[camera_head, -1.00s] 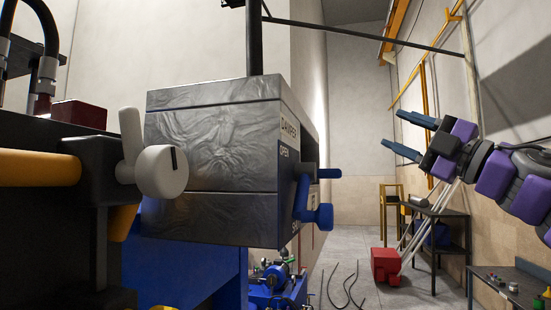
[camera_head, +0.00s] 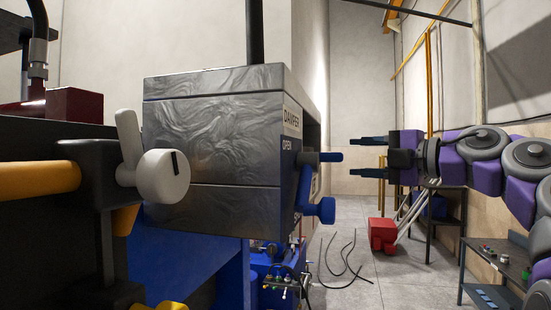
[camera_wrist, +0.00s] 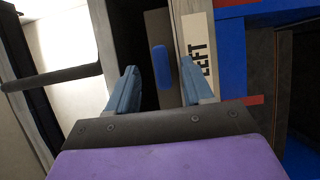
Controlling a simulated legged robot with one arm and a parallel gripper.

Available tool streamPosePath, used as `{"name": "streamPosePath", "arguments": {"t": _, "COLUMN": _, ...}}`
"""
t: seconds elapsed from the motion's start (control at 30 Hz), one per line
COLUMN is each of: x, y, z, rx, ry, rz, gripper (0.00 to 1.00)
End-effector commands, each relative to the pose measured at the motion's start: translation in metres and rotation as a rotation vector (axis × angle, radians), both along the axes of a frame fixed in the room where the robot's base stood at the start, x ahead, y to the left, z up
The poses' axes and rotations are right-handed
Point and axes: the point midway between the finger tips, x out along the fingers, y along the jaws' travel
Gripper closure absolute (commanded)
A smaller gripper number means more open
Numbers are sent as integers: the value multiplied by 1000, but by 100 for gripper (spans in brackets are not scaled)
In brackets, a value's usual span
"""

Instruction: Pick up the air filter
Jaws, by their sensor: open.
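My gripper (camera_head: 356,155) is open and empty, its two blue-grey fingers pointing left toward the damper box (camera_head: 215,135). In the wrist view the open fingers (camera_wrist: 158,66) stand on either side of a short blue bar (camera_wrist: 160,66) on a dark grey panel; I cannot tell how far it lies from them. This panel (camera_wrist: 156,25) sits in an opening beside a label reading "LEFT" (camera_wrist: 197,38). It may be the air filter, but I cannot be sure. In the head view the box's side opening is mostly hidden.
A blue damper handle (camera_head: 320,208) sticks out from the box's right side, close to my gripper. A white knob (camera_head: 162,175) stands at front left. A red box (camera_head: 382,235) and black hoses (camera_head: 340,262) lie on the floor. A table (camera_head: 500,272) stands at lower right.

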Motion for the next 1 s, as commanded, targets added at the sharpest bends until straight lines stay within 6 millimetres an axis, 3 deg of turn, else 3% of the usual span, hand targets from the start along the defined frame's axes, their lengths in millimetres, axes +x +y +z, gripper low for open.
{"name": "streamPosePath", "arguments": {"t": 0.27, "x": 15, "y": 15, "z": 0, "rx": 3, "ry": -1, "rz": -2, "gripper": 49}}
{"name": "streamPosePath", "arguments": {"t": 0.63, "x": 44, "y": 50, "z": -2, "rx": 1, "ry": -2, "rz": 1, "gripper": 49}}
{"name": "streamPosePath", "arguments": {"t": 0.97, "x": 46, "y": 53, "z": -2, "rx": 2, "ry": -4, "rz": -2, "gripper": 49}}
{"name": "streamPosePath", "arguments": {"t": 1.0, "x": 46, "y": 53, "z": -2, "rx": 1, "ry": -3, "rz": -2, "gripper": 53}}
